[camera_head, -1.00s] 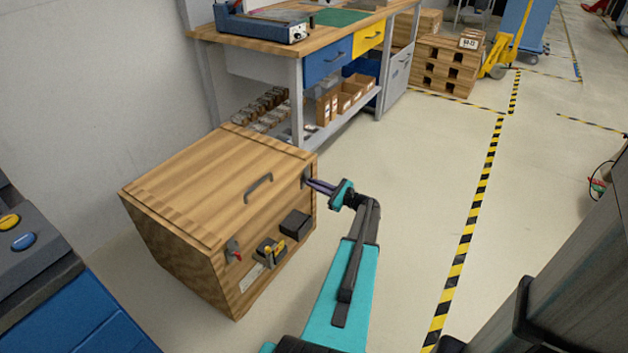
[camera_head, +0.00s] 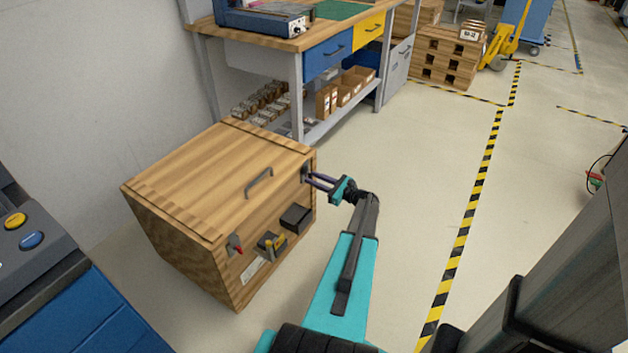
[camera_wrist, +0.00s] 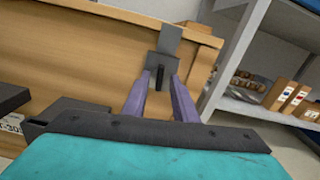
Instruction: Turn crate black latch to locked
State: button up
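The wooden crate (camera_head: 200,190) stands on the floor at left, its lid shut, with a dark handle (camera_head: 258,182) on top. A dark latch (camera_head: 304,172) sits at the upper right corner of its front; in the wrist view the grey latch plate (camera_wrist: 169,40) has a small black lever (camera_wrist: 159,77) below it. My gripper (camera_head: 313,179) is at this latch. In the wrist view my gripper (camera_wrist: 160,76) has its two purple fingers apart, one on each side of the black lever, with visible gaps. I cannot tell whether either finger touches it.
The crate front also carries a red lever (camera_head: 235,244), a yellow-handled latch (camera_head: 271,242) and a black box (camera_head: 296,217). A workbench (camera_head: 300,40) with a lower shelf stands behind. A blue console (camera_head: 70,310) is at lower left.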

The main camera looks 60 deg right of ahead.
jog(key=shift+r, duration=0.15)
jog(key=shift+s, duration=0.15)
jog(key=s, duration=1.3)
jog(key=shift+s+p, duration=0.3)
jog(key=shift+p, duration=0.15)
jog(key=shift+a, duration=0.1)
